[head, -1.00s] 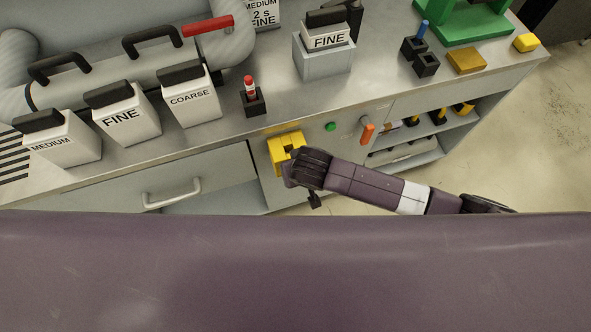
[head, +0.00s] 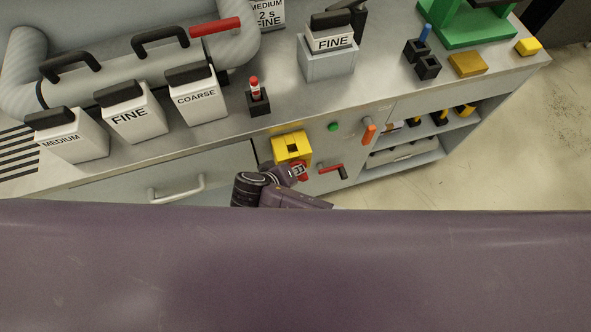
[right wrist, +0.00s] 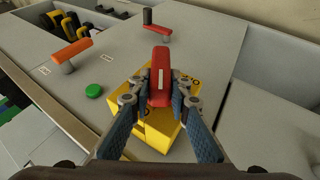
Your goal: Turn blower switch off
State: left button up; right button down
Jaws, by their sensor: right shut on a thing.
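A yellow switch box (head: 291,143) with a red handle (right wrist: 160,78) is on the front of the grey cabinet, below the worktop. It also shows in the right wrist view (right wrist: 160,135), with small dark marks partly hidden by the fingers. My right gripper (head: 297,172) is at the box, with its fingers (right wrist: 160,102) on both sides of the red handle and shut on it. In the head view the gripper hides part of the handle. No label naming the blower is readable. My left gripper is not in view.
Beside the yellow box are a green button (head: 333,126), an orange lever (head: 368,133) and a red-handled lever (head: 330,169). A drawer handle (head: 177,190) is to the left. Labelled containers (head: 135,114) and a red-and-white-topped black stand (head: 258,101) are on the worktop above.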

jog(key=shift+a+h, duration=0.1)
jog(key=shift+h, duration=0.4)
jog(key=c, duration=1.8)
grip_release()
notch_tip(320, 180, up, 10)
jog(key=shift+f, duration=0.1)
